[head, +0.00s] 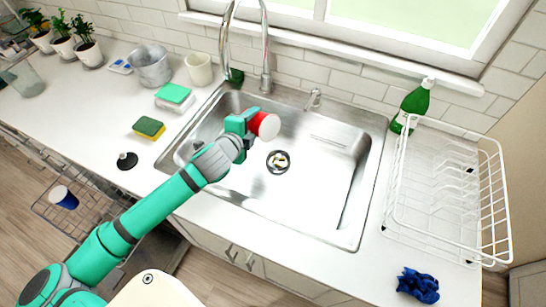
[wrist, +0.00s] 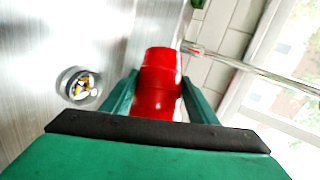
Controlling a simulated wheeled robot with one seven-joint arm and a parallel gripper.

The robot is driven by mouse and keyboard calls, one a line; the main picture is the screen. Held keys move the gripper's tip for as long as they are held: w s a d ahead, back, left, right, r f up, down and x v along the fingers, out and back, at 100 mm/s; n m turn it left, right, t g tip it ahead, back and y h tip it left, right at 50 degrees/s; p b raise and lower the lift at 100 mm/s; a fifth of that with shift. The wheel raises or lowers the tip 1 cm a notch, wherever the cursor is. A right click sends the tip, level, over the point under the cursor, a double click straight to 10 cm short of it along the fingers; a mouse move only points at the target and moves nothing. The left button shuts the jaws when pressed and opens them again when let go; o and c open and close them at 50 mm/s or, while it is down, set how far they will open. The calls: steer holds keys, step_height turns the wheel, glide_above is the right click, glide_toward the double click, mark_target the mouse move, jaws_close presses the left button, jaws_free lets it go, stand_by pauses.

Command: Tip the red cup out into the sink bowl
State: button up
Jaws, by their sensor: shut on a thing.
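The red cup (head: 268,126) is in my gripper (head: 246,121), above the left part of the steel sink bowl (head: 322,182). The cup lies on its side rather than upright, with one end pointing right in the head view; its inside is not clearly seen. In the wrist view the cup (wrist: 158,82) sits between the two green fingers (wrist: 155,98), which are shut on its sides. The sink's drain (head: 278,161) is below and right of the cup in the head view, with small yellow and dark bits in it. The drain (wrist: 78,88) is left of the cup in the wrist view.
The chrome tap (head: 265,50) rises behind the sink. A white dish rack (head: 447,190) and green bottle (head: 413,104) stand right of it. Sponges (head: 149,128), a beige cup (head: 199,68) and a metal bucket (head: 150,66) are on the left counter. A blue cloth (head: 418,285) lies front right.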

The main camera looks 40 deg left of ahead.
steer(key=shift+a+f, duration=0.15)
steer(key=shift+a, duration=0.3)
steer(key=shift+s+a+f+n+g+h+b, duration=0.2)
steer(key=shift+a+f+n+g+h+b, duration=0.15)
steer(key=shift+f+n+h, duration=0.3)
steer(key=shift+w+a+f+n+h+b, duration=0.1)
steer(key=shift+f+n+h+b, duration=0.55)
steer(key=shift+f+n+h, duration=0.55)
steer(key=shift+w+a+f+n+g+h+b, duration=0.1)
steer(key=shift+w+f+n+g+h+b, duration=0.15)
steer(key=shift+f+h+b, duration=0.15)
steer(key=shift+a+r+n+h+b, duration=0.15)
steer(key=shift+a+n+h+b, duration=0.8)
steer(key=shift+h, duration=0.35)
steer(key=shift+a+r+n+h+b, duration=0.1)
steer(key=shift+a+n+h+b, duration=0.6)
steer(key=shift+a+n+h, duration=0.5)
